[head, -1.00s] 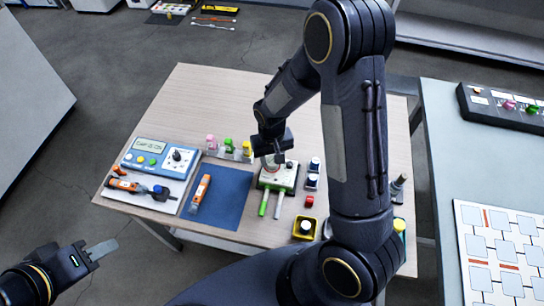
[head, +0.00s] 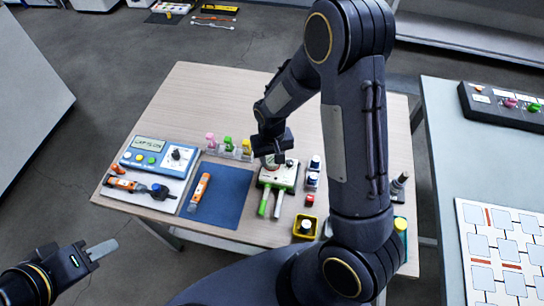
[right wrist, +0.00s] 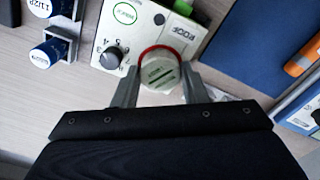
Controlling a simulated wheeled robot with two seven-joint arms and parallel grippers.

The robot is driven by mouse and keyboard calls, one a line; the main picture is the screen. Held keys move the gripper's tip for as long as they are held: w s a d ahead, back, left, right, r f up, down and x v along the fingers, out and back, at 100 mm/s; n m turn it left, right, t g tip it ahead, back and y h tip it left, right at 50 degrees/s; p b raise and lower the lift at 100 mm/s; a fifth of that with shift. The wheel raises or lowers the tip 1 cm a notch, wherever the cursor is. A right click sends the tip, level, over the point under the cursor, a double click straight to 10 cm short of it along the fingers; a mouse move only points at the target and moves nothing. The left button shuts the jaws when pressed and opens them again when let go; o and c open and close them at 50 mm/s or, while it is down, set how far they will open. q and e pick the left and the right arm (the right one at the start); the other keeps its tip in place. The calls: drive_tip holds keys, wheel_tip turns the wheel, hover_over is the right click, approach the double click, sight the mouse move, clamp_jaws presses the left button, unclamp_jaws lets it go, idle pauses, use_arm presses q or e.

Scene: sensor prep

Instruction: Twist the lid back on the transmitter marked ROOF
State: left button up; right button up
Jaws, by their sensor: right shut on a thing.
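The transmitter marked ROOF (right wrist: 186,30) is a white box with a dial and a green-ringed button, seen upside down in the right wrist view. The lid (right wrist: 159,74) is a pale, slotted round cap lying over a red ring on the box's edge. My right gripper (right wrist: 159,80) is shut on the lid, one finger on each side. Whether the threads are engaged cannot be seen. My left gripper (head: 90,254) hangs off the table at the lower left, apart from everything.
A blue mat (head: 228,190) with an orange tool (head: 199,192) lies left of the transmitter. A blue meter (head: 160,154) stands further left. Small blue-capped pieces (head: 313,171) and a yellow-rimmed box (head: 305,227) are close on the right. The table's back is clear.

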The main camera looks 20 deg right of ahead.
drive_tip(key=shift+f, duration=0.15)
idle(0.3)
drive_tip(key=o, duration=1.1)
drive_tip(key=shift+c, duration=0.2)
drive_tip(key=shift+r, duration=0.65)
drive_tip(key=shift+r+p, duration=2.45)
drive_tip(key=shift+r, duration=0.55)
drive_tip(key=shift+r, duration=0.1)
